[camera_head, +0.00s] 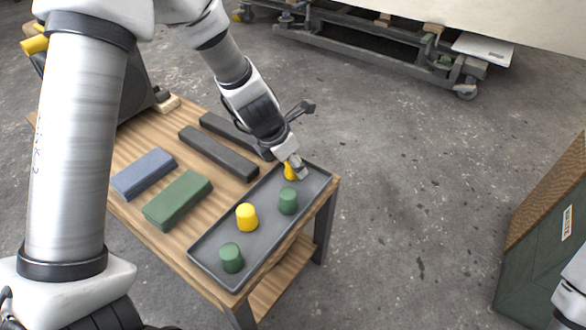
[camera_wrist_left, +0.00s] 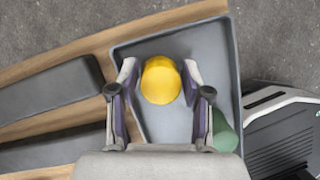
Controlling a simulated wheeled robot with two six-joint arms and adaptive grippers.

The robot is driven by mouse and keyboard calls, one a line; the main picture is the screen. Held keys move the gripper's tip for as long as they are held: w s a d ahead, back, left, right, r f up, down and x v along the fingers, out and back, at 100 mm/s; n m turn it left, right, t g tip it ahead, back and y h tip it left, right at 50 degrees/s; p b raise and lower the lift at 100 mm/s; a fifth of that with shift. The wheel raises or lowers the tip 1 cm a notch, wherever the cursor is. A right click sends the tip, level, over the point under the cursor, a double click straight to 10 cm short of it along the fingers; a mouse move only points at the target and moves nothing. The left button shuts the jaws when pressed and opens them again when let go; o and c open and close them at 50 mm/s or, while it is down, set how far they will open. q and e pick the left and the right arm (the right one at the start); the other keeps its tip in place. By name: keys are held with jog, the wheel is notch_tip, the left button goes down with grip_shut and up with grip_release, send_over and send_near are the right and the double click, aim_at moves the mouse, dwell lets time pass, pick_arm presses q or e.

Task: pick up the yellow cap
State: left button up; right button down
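A yellow cap (camera_head: 289,172) stands at the far end of a grey tray (camera_head: 265,226), partly hidden by my left gripper (camera_head: 297,169). In the left wrist view this yellow cap (camera_wrist_left: 161,80) sits between the two fingertips of the left gripper (camera_wrist_left: 160,78), with a narrow gap showing on each side. The fingers are open. A second yellow cap (camera_head: 246,217) stands nearer in the tray. Two green caps stand there too, one in the middle (camera_head: 288,201) and one at the near end (camera_head: 231,258). My right gripper does not show.
The tray lies along the right edge of a wooden table (camera_head: 190,216). A blue block (camera_head: 145,174), a green block (camera_head: 177,200) and two dark bars (camera_head: 218,153) lie left of it. A green crate (camera_head: 545,235) stands at the right. The floor between is clear.

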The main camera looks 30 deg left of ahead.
pick_arm(q)
jog(key=c, duration=0.4)
